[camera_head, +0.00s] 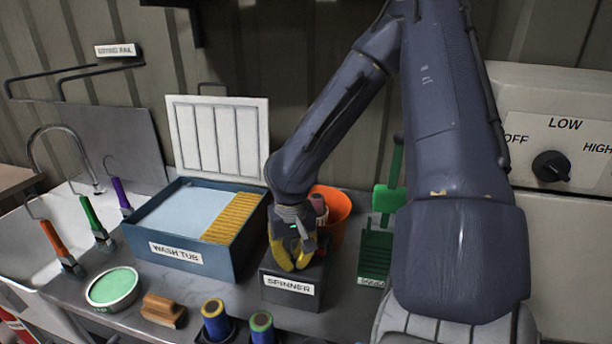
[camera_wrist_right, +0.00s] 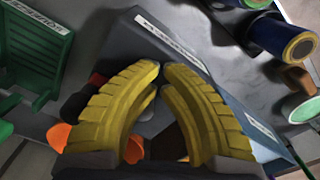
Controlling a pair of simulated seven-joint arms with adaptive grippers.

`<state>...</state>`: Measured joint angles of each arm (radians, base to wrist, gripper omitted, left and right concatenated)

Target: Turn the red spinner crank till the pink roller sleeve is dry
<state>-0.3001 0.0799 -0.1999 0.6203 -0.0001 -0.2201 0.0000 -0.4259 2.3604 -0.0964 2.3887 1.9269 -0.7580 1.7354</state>
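The spinner (camera_head: 290,285) is a dark box with a white label at the front of the bench. My right gripper (camera_head: 292,264) is over its top, yellow fingers pointing down. In the right wrist view the fingertips (camera_wrist_right: 161,67) nearly meet above the dark spinner (camera_wrist_right: 150,45), with nothing visible between them. A small red part (camera_wrist_right: 97,80), perhaps of the crank, shows beside the fingers; the rest of the crank is hidden. A pinkish roller sleeve (camera_head: 319,205) shows behind the gripper, by an orange bucket (camera_head: 338,212); whether it is dry cannot be seen. My left gripper is out of view.
A blue wash tub (camera_head: 190,253) stands left of the spinner. A green slotted tray (camera_head: 375,259) stands to its right.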

